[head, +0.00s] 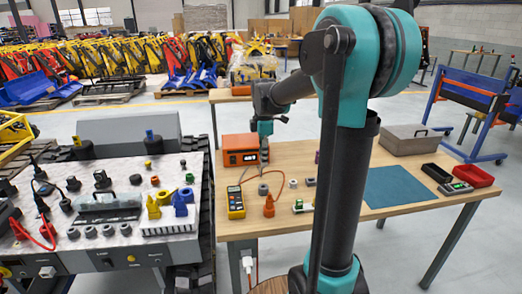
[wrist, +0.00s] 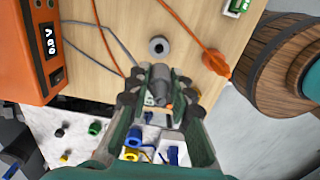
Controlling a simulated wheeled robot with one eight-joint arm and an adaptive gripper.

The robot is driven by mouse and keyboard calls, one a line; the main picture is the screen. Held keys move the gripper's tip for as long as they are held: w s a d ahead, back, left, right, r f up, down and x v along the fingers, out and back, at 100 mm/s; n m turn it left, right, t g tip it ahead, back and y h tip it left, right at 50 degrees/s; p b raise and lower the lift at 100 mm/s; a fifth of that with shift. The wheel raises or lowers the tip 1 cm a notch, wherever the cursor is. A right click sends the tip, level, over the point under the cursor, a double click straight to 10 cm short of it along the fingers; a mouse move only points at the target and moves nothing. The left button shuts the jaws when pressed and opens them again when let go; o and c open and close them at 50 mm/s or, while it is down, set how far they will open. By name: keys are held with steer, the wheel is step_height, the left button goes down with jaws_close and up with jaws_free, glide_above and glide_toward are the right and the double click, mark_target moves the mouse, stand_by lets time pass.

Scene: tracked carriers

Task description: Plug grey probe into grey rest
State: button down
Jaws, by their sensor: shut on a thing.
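My gripper (wrist: 159,88) is shut on the grey probe (wrist: 160,84), a grey cylinder between the fingers in the wrist view. In the head view my gripper (head: 264,152) hangs over the wooden table, beside the orange power box; the probe is hard to make out there. The grey rest, a round ring with a dark hole (wrist: 158,46), stands on the table just beyond the fingertips in the wrist view. It appears in the head view as a small grey ring (head: 263,188) below my gripper. Probe and rest look apart.
An orange probe (wrist: 214,62) with its cable lies right of the rest. The orange power box (head: 240,150) and yellow multimeter (head: 235,201) are close by. A blue mat (head: 398,187) and grey case (head: 411,140) are at right. A tracked carrier (head: 110,215) stands left.

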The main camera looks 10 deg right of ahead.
steer(key=shift+w, duration=0.1)
stand_by(0.3)
steer(key=shift+f, duration=2.9)
steer(key=shift+f, duration=2.3)
steer(key=c, duration=1.3)
jaws_free()
